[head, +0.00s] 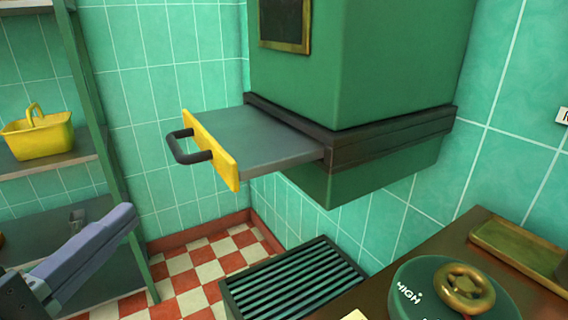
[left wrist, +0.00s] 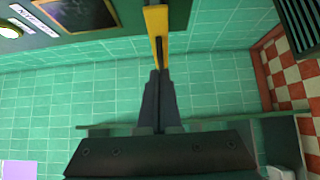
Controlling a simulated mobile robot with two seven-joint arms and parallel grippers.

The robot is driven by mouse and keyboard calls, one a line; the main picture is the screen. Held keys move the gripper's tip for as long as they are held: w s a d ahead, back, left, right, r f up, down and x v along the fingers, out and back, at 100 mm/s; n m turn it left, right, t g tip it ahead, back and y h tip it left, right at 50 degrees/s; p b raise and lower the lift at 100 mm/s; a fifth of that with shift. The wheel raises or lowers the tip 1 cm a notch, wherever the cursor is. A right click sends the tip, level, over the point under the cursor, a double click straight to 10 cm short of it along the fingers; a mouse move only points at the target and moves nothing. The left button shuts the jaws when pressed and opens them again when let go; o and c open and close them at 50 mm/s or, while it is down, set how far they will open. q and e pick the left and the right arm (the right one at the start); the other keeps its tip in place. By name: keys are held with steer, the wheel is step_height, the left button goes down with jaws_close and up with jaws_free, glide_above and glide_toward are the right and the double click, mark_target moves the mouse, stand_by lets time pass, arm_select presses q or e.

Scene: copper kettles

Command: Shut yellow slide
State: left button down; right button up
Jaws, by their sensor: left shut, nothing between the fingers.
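The yellow slide is a flat grey plate with a yellow front panel (head: 211,150) and a black bar handle (head: 184,147). It sticks out to the left from a dark slot frame in a green duct (head: 370,75), so it stands open. In the left wrist view its yellow panel (left wrist: 156,20) shows edge-on ahead of the fingertips. My left gripper (head: 128,212) is shut and empty, below and to the left of the handle in the head view, apart from it. Its closed fingers also show in the left wrist view (left wrist: 159,76). My right gripper is not in view.
A shelf rack with a green post (head: 100,120) and a yellow basket (head: 38,134) stands at the left. A slatted dark green grate (head: 290,285) lies below the duct. A brown counter with a green dial (head: 450,290) is at the lower right.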

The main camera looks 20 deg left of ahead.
mark_target(277, 148)
arm_select(q)
steer(key=w, duration=0.5)
steer(key=w+p, duration=0.1)
steer(key=w, duration=0.2)
steer(key=shift+w+a+r, duration=0.2)
steer(key=shift+w+a, duration=0.1)
steer(key=shift+a, duration=0.05)
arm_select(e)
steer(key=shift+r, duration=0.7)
arm_select(q)
steer(key=shift+w+d+f, duration=0.1)
steer(key=shift+w+d, duration=0.75)
steer(key=shift+w, duration=0.1)
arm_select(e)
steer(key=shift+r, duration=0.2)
arm_select(q)
steer(key=shift+w+d, duration=0.5)
steer(key=shift+w, duration=0.1)
